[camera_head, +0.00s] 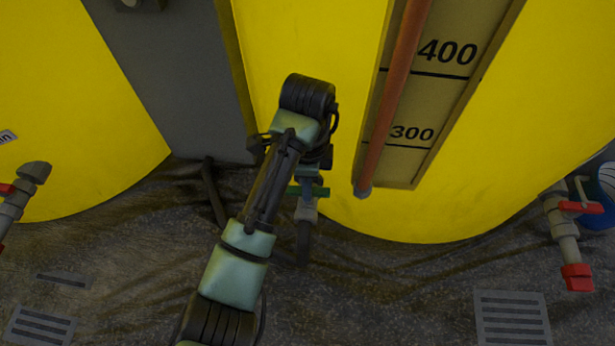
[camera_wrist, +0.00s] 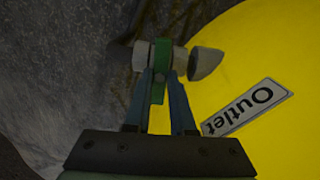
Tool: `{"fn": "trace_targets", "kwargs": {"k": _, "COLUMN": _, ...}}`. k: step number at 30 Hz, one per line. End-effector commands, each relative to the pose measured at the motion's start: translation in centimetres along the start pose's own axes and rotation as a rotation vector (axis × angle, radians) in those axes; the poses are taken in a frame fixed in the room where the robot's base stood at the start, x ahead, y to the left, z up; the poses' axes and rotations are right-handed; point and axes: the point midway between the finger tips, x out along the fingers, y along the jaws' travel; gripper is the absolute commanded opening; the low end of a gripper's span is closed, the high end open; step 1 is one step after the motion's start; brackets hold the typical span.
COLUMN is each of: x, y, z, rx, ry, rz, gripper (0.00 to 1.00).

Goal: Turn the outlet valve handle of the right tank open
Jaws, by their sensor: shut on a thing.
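The right tank (camera_head: 530,130) is large and yellow, with a level scale on its front. Its outlet valve sits low at the tank's left side in the head view. The green valve handle (camera_head: 320,191) shows there crosswise over a grey pipe (camera_head: 305,212), partly hidden by my wrist. In the wrist view the handle (camera_wrist: 159,68) also lies across the pipe, beside a grey fitting (camera_wrist: 205,63) at the tank and an "Outlet" label (camera_wrist: 243,107). My gripper (camera_wrist: 160,78) is shut on the handle, a finger on each side; in the head view its fingers are mostly hidden.
Red-handled valves stand at the right (camera_head: 578,207) and far left (camera_head: 8,188). A dark grey panel (camera_head: 180,80) fills the gap between the tanks. An orange tube (camera_head: 390,100) runs down the scale. Floor grates (camera_head: 512,318) lie in front; the floor is otherwise mostly bare.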

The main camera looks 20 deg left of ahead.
Motion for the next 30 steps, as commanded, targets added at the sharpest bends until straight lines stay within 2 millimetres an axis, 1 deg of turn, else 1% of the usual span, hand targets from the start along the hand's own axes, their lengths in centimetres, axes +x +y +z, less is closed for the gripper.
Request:
{"fn": "trace_targets", "kwargs": {"k": 1, "x": -0.68, "y": 0.19, "z": -0.04, "rx": -0.019, "ry": 0.001, "rz": 0.008, "gripper": 0.00}}
{"fn": "trace_targets", "kwargs": {"k": 3, "x": -0.80, "y": 0.24, "z": -0.06, "rx": -0.049, "ry": 0.001, "rz": 0.009, "gripper": 0.00}}
{"fn": "trace_targets", "kwargs": {"k": 17, "x": -0.70, "y": 0.30, "z": -0.08, "rx": -0.326, "ry": -0.002, "rz": 0.011, "gripper": 0.00}}
{"fn": "trace_targets", "kwargs": {"k": 30, "x": -0.45, "y": 0.26, "z": -0.11, "rx": -0.726, "ry": -0.003, "rz": 0.010, "gripper": 0.00}}
